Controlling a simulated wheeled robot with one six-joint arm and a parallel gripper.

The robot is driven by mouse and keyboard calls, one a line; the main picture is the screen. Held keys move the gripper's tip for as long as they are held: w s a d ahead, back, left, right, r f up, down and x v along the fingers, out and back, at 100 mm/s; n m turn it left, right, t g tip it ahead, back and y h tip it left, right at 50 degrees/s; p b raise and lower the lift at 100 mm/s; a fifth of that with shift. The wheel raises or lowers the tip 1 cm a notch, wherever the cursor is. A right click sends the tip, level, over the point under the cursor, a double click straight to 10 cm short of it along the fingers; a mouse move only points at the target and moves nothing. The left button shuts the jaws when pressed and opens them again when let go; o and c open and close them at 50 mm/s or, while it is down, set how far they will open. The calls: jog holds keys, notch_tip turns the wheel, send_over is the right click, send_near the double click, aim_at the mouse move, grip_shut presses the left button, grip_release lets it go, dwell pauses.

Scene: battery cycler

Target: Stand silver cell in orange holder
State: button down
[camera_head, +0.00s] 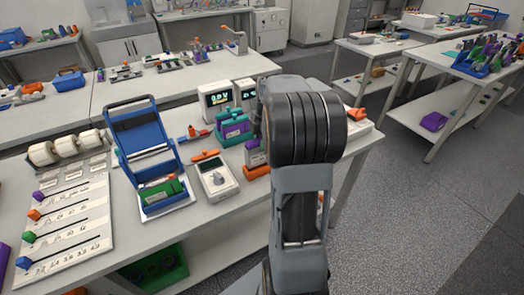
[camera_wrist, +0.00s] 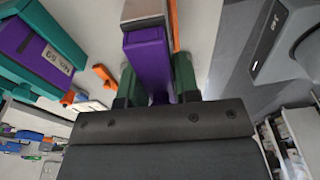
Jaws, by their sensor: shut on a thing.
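In the wrist view my gripper (camera_wrist: 155,92) is shut on a purple block (camera_wrist: 146,58) between its two dark green fingers. A silver-grey part (camera_wrist: 144,11) shows at the block's far end; I cannot tell whether this is the silver cell. An orange strip (camera_wrist: 174,22) shows just beyond it. In the head view an orange base (camera_head: 257,171) stands near the table's right side, under a purple, labelled block (camera_head: 256,156), close to my arm. I cannot tell whether the base is the orange holder. My arm hides the gripper in that view.
A teal holder (camera_head: 234,130) stands behind the orange base, beside display units (camera_head: 216,100). A white meter (camera_head: 216,178) with an orange top is to the left. A blue-framed stand (camera_head: 145,150) and a sorting board (camera_head: 66,225) are further left.

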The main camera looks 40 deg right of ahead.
jog(key=shift+f, duration=1.95)
jog(key=shift+f, duration=0.15)
jog(key=c, duration=0.8)
grip_release()
jog(key=shift+c, duration=0.2)
